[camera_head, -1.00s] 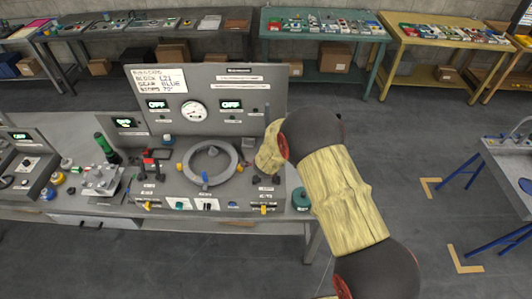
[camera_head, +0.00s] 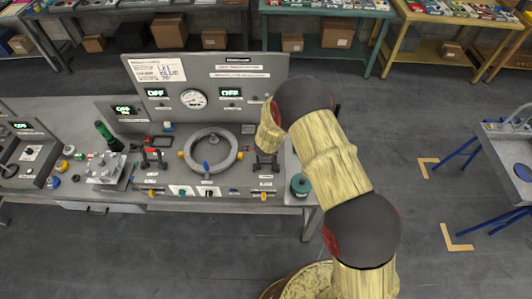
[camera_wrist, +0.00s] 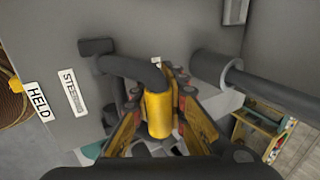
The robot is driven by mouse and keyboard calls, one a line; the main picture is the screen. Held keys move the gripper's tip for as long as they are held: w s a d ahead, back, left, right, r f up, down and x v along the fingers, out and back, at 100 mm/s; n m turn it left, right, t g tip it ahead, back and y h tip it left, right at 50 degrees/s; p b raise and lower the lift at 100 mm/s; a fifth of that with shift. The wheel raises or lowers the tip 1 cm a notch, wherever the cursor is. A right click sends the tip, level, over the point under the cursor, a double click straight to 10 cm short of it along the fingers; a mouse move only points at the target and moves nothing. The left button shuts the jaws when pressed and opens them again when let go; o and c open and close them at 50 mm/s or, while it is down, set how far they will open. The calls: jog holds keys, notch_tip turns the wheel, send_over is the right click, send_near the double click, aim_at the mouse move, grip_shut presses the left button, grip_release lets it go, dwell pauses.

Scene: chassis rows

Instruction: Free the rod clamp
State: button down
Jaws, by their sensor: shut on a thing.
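In the wrist view a yellow grip (camera_wrist: 158,114) on the end of a dark bent lever (camera_wrist: 132,68) stands between my gripper's fingers. My gripper (camera_wrist: 161,98) is shut on this yellow grip. A thick dark rod (camera_wrist: 275,91) with a grey collar (camera_wrist: 209,66) is to the right of the lever, apart from the fingers. In the head view the dark clamp parts (camera_head: 266,165) are at the right end of the grey console, below my wrist. My fingertips are mostly hidden there. I cannot tell from these views whether the clamp is tight or loose.
A "HELD" label (camera_wrist: 38,102) is on the panel at the left. On the console (camera_head: 210,70) are a grey ring (camera_head: 209,171) with coloured knobs and a gauge (camera_head: 193,99). A teal round object (camera_head: 300,185) sits near the console's right edge. Open floor is to the right.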

jog(key=shift+s+f, duration=0.1)
jog(key=c, duration=1.9)
grip_release()
jog(key=shift+o, duration=0.3)
jog(key=shift+r, duration=0.2)
jog(key=v, duration=1.1)
jog(key=shift+s+r, duration=0.15)
jog(key=shift+r, duration=0.15)
jog(key=shift+c, duration=0.4)
